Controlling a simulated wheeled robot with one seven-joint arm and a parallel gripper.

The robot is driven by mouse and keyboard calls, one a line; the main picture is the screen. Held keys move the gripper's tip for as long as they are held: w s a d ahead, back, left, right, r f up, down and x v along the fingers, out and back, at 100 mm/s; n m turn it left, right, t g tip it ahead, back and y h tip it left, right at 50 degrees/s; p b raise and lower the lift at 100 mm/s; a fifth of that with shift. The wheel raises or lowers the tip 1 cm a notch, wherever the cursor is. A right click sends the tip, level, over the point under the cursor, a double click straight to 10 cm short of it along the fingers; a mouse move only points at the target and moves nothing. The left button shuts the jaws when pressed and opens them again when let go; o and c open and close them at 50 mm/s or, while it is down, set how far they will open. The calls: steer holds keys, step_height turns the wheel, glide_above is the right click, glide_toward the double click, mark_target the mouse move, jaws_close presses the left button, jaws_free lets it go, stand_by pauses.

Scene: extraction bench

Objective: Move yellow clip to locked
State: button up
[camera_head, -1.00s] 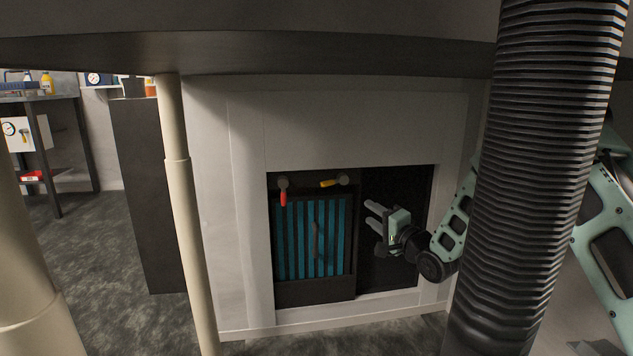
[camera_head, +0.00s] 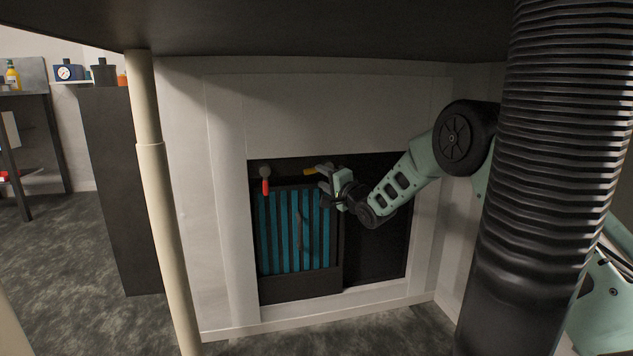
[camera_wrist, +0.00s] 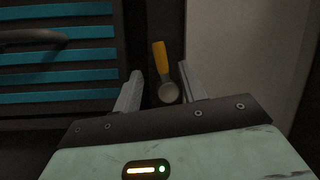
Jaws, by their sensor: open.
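The yellow clip (camera_head: 311,170) is a short lever at the upper right of the blue-slatted filter panel (camera_head: 297,232), lying nearly level in the head view. In the wrist view the yellow clip (camera_wrist: 160,57) points away from its round grey pivot (camera_wrist: 168,93). My gripper (camera_head: 322,180) is open at the clip, its fingers on either side of the pivot in the wrist view (camera_wrist: 157,84). I cannot tell whether a finger touches it. In the head view my gripper partly hides the clip's pivot.
A red clip (camera_head: 265,187) hangs down at the panel's upper left. The panel sits in a dark recess framed by a pale wall (camera_head: 222,200). A dark bench top overhangs above. A ribbed black hose (camera_head: 545,150) and a cream post (camera_head: 165,220) stand in front.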

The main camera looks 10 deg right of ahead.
mark_target(314, 172)
steer(key=shift+b+x, duration=0.5)
steer(key=shift+x, duration=1.35)
jaws_close()
